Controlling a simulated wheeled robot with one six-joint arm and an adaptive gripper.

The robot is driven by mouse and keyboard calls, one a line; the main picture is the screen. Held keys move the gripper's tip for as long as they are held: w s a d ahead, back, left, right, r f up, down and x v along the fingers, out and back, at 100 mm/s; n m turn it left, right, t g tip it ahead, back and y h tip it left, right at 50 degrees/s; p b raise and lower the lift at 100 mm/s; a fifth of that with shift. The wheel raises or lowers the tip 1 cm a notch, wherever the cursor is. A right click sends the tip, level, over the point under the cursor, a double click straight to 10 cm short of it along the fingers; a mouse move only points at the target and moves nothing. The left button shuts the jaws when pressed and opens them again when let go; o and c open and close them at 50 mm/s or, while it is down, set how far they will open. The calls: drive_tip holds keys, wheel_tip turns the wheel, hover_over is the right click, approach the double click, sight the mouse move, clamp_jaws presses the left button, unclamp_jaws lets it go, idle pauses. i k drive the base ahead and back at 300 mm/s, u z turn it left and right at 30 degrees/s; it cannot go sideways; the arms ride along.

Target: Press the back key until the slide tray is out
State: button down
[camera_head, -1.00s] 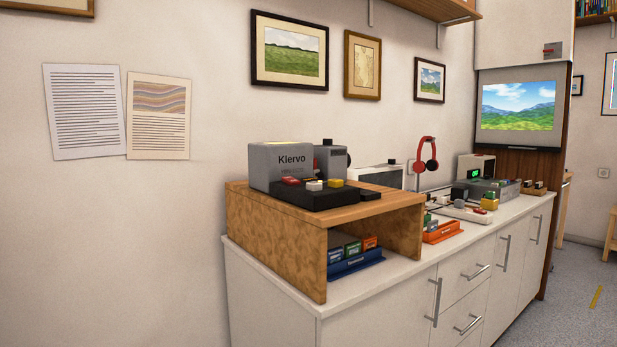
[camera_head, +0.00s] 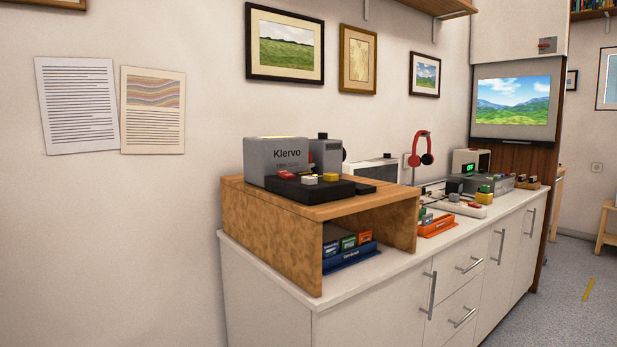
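A grey device marked "Klervo" (camera_head: 276,160), looking like a slide projector, stands on a wooden riser (camera_head: 268,236) on the white counter. Its black base (camera_head: 301,190) carries a red key (camera_head: 286,175), a white key (camera_head: 310,180) and a yellow key (camera_head: 331,177). Which one is the back key cannot be told at this size. A flat dark piece (camera_head: 365,188) lies at the right end of the base; I cannot tell whether it is the slide tray. My gripper is not in view.
Blue (camera_head: 349,257) and orange (camera_head: 438,226) trays of small boxes sit under and beside the riser. Red headphones (camera_head: 421,150), a power strip (camera_head: 466,208) and a wall screen (camera_head: 513,101) are further right. Cabinet handles (camera_head: 430,295) stick out in front.

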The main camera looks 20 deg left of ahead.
sight(310, 180)
drive_tip(key=k, duration=0.5)
drive_tip(key=u, duration=1.85)
drive_tip(key=i, duration=1.55)
drive_tip(key=z, duration=1.3)
